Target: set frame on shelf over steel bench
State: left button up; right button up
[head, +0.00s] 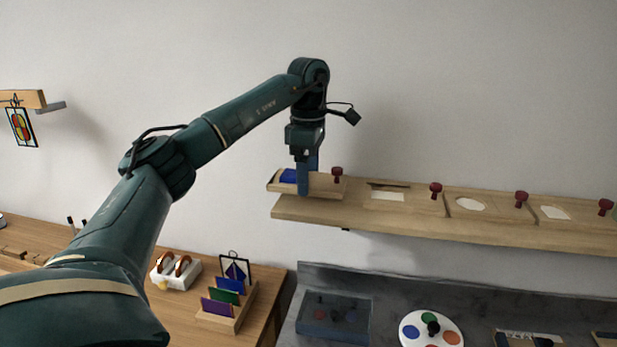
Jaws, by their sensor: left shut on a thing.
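My left gripper (307,186) is shut on a pale wooden frame (325,187) at the left end of the wall shelf (400,226). The frame has a dark red knob (337,173) on its right and a blue patch (288,175) on its left. My fingers hide part of its middle. I cannot tell whether it touches the shelf or hangs just above it. The grey steel bench (390,285) lies below the shelf. My right gripper is not in view.
More boards with red knobs (436,190) and pale cut-outs (470,204) fill the shelf to the right. The bench holds a dark tray (335,318) and a white disc with coloured spots (415,342). A wooden table (262,285) at left holds a card rack (240,312).

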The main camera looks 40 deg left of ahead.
pick_arm(q)
jog(key=shift+f, duration=0.65)
jog(key=shift+f, duration=0.1)
jog(key=o, duration=1)
jog(key=shift+o, duration=0.2)
notch_tip(320, 180, up, 12)
jog(key=shift+r, duration=0.2)
jog(key=shift+f, duration=0.1)
